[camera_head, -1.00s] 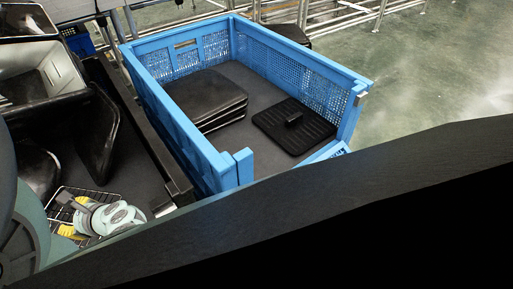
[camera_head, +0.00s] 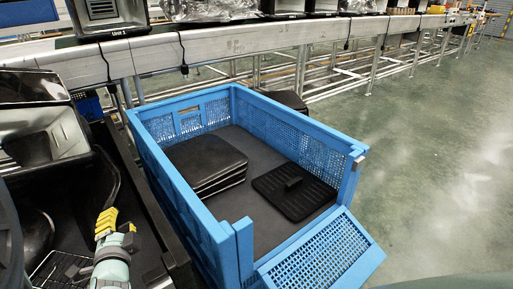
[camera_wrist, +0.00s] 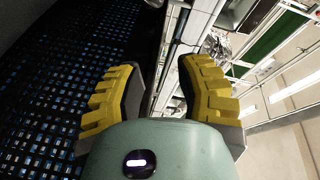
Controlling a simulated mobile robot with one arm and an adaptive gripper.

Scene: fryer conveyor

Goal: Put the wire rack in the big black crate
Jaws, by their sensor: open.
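The wire rack (camera_head: 47,268) shows in part at the lower left of the head view, on a dark surface left of my gripper. My gripper (camera_head: 112,224) is open and empty, its yellow fingers pointing up the picture, apart from the rack as far as I can tell. In the wrist view my gripper (camera_wrist: 152,85) has its yellow fingers spread with nothing between them. A long black wall (camera_head: 150,215), which looks like the side of the big black crate, runs to the right of the gripper. The crate's other sides are mostly hidden.
A blue crate (camera_head: 185,205) with a lowered front flap (camera_head: 325,255) holds stacked dark trays (camera_head: 205,160) and a ribbed black mat (camera_head: 293,190). Metal bins (camera_head: 40,120) stand at the left. A conveyor (camera_head: 230,42) crosses the back. The floor (camera_head: 430,160) at right is clear.

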